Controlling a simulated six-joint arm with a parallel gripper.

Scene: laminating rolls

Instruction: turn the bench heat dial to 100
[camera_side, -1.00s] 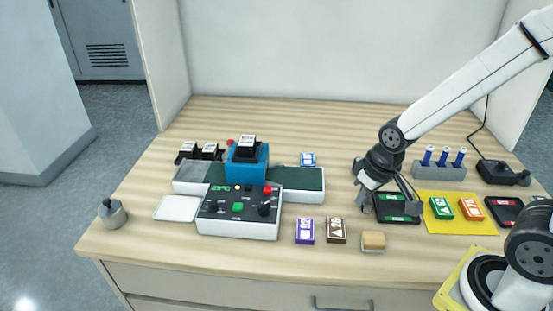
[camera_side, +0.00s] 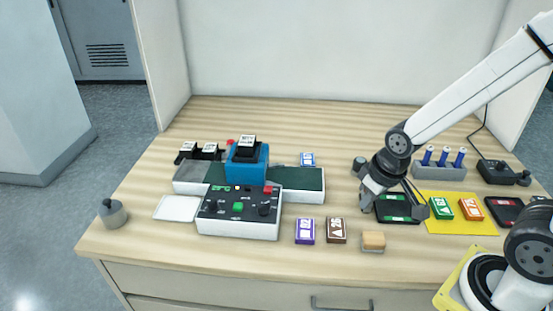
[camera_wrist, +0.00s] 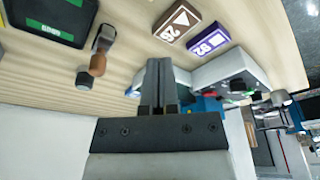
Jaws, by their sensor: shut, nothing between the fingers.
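The control box (camera_side: 240,213) stands left of centre on the bench. On its dark panel are a green button (camera_side: 238,206), a black knob (camera_side: 264,209) at the right and a small green temperature readout (camera_side: 221,188). Which number the knob points to is too small to read. My gripper (camera_side: 364,207) is well to the right of the box, above the bench beside a black tray (camera_side: 397,208). In the wrist view its fingers (camera_wrist: 159,75) are together and empty, and the box (camera_wrist: 232,68) shows beyond them, partly hidden.
A blue press head (camera_side: 246,166) rises behind the panel. A yellow mat (camera_side: 458,226) lies right of the tray.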

